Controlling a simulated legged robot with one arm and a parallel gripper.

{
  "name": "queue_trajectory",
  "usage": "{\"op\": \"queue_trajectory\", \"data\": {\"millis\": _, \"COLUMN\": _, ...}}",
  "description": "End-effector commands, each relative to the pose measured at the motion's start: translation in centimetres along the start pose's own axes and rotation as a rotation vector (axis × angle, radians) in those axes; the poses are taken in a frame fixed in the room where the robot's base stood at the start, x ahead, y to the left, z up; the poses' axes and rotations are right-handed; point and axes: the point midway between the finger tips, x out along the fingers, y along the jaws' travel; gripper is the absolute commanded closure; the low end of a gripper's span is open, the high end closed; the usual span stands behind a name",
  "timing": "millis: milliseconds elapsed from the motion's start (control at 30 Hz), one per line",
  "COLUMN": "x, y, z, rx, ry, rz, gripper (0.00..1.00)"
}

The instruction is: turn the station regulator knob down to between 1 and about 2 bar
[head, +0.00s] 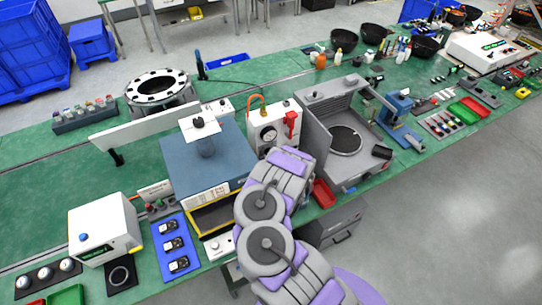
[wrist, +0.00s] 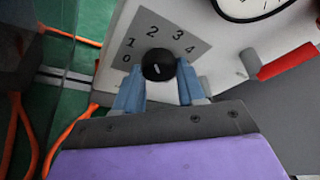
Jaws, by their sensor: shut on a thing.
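The station regulator is a white box (head: 268,132) with a round gauge, seen beyond my arm in the head view. In the head view my arm hides the knob and gripper.
A red lever (head: 291,121) and an orange hose (head: 256,102) are on the regulator box. A grey open-fronted machine (head: 322,118) stands close at its right and a blue-topped unit (head: 190,160) at its left. Orange cables (wrist: 57,140) hang left of my gripper.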

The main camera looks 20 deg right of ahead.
Motion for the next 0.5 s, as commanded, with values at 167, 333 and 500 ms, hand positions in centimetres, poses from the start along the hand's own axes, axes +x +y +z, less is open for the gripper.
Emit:
{"op": "queue_trajectory", "data": {"millis": 167, "x": 0.04, "y": 0.1, "z": 0.17, "rx": -0.001, "ry": -0.003, "rz": 0.002, "gripper": 0.91}}
{"op": "queue_trajectory", "data": {"millis": 333, "x": 0.02, "y": 0.06, "z": 0.13, "rx": 0.0, "ry": -0.003, "rz": 0.002, "gripper": 0.44}}
{"op": "queue_trajectory", "data": {"millis": 500, "x": -0.04, "y": 0.02, "z": 0.1, "rx": 0.0, "ry": -0.002, "rz": 0.001, "gripper": 0.35}}
